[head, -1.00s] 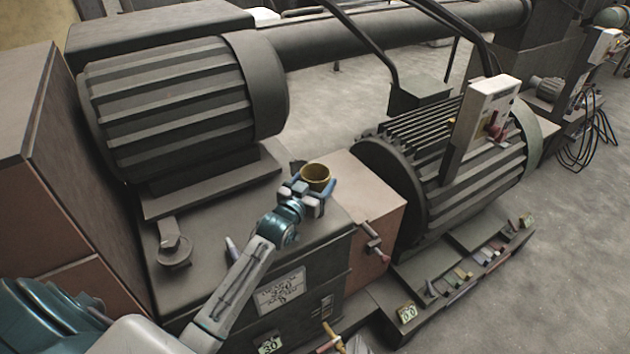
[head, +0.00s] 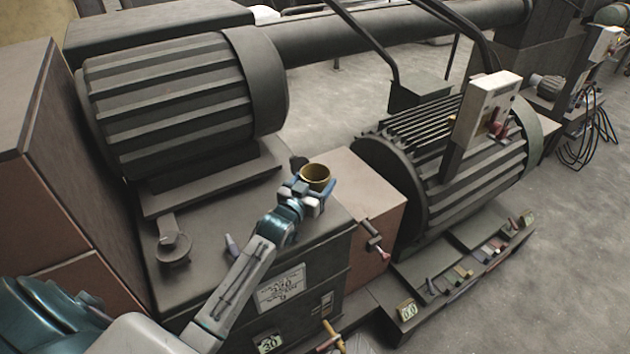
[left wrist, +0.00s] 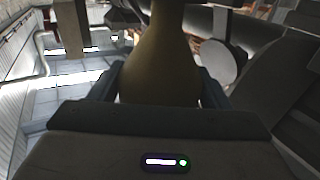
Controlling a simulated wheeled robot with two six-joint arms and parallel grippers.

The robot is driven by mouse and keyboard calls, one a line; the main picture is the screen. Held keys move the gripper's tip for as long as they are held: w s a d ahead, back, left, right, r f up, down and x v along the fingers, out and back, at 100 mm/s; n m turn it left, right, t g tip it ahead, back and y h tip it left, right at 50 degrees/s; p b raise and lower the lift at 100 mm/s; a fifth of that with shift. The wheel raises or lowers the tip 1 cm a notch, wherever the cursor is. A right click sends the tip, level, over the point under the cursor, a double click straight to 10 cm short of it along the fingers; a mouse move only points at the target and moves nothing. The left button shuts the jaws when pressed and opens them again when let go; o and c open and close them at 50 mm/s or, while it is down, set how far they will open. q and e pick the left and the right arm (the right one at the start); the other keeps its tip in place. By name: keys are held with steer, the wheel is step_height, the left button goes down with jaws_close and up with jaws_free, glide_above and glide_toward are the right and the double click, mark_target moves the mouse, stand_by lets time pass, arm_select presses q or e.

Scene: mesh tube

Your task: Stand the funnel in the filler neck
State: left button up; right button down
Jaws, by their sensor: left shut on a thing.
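The funnel (head: 316,174) is yellow-brown with a round, open mouth facing up. My left gripper (head: 317,194) is shut on it and holds it near the right edge of the grey machine top in the head view. In the left wrist view the funnel (left wrist: 160,60) stands between the two fingers, narrow at the top of the picture and wide near the palm. A small dark round part (head: 297,163) shows just behind the gripper; I cannot tell whether it is the filler neck. The funnel's lower end is hidden in the head view. My right gripper is not in view.
A large ribbed motor (head: 175,100) stands behind and left of the gripper. A second ribbed motor (head: 470,170) with a control box (head: 487,105) stands to the right. A small grey upright piece (head: 231,246) and a round-ended bracket (head: 173,247) are on the machine top, which is otherwise largely bare.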

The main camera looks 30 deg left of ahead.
arm_select(q)
steer(key=shift+f, duration=0.4)
steer(key=shift+f+p, duration=0.1)
steer(key=shift+p, duration=0.25)
stand_by(1.5)
steer(key=o, duration=1.1)
steer(key=shift+s, duration=0.1)
steer(key=shift+s+f, duration=0.15)
steer(key=shift+s, duration=0.1)
steer(key=s+b, duration=0.3)
steer(key=s, duration=0.6)
steer(key=shift+s, duration=0.3)
steer(key=shift+s+r, duration=0.25)
steer(key=shift+s, duration=0.05)
